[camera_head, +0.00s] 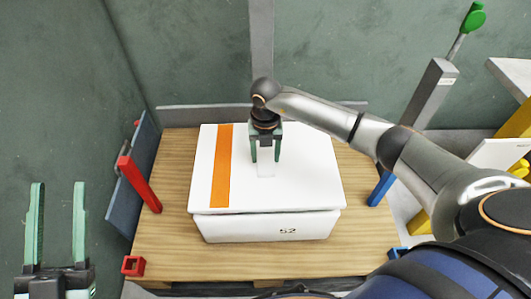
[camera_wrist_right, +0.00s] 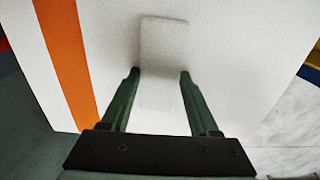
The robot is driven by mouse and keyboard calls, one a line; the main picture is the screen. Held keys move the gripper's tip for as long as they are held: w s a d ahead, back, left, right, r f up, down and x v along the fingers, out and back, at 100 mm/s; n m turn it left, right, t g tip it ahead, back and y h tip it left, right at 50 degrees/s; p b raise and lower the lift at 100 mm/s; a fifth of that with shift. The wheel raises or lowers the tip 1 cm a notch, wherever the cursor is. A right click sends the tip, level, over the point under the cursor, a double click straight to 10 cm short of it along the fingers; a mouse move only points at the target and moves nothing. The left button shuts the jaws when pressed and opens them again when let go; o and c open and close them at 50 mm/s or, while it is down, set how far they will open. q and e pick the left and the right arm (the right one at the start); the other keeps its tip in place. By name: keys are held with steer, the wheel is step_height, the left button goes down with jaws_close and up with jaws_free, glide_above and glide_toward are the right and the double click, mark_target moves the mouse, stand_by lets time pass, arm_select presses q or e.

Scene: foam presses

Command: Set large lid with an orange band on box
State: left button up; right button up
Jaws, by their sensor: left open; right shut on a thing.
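The large white lid (camera_head: 305,175) with an orange band (camera_head: 221,165) lies over the white box (camera_head: 265,228), which is marked S2. The lid covers the box top, and only the box's front wall shows; I cannot tell whether the lid touches the rim all round. My right gripper (camera_head: 265,158) points down at the middle of the lid, shut on its white handle. In the right wrist view, the two fingers (camera_wrist_right: 158,76) stand on either side of the handle (camera_wrist_right: 164,45). My left gripper (camera_head: 58,187) is open and empty at the lower left, away from the box.
The box stands on a wooden table (camera_head: 160,240). A red post (camera_head: 140,184) and a red square piece (camera_head: 133,266) are at the left, a blue post (camera_head: 381,189) at the right. Bare wood lies in front of the box.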

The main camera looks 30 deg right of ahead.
steer(key=shift+f, duration=0.45)
steer(key=shift+f+b, duration=0.45)
steer(key=shift+f, duration=0.1)
arm_select(q)
steer(key=s+r+m+h+b, duration=0.1)
steer(key=s+r+m+h, duration=0.3)
steer(key=r+h, duration=0.1)
steer(key=shift+s+d+r+h, duration=0.2)
steer(key=shift+s+d+h, duration=0.05)
steer(key=shift+d+h, duration=0.15)
arm_select(e)
steer(key=shift+f, duration=0.7)
arm_select(q)
steer(key=shift+m, duration=0.3)
arm_select(e)
steer(key=o, duration=1.5)
steer(key=shift+c, duration=0.2)
steer(key=shift+r, duration=0.1)
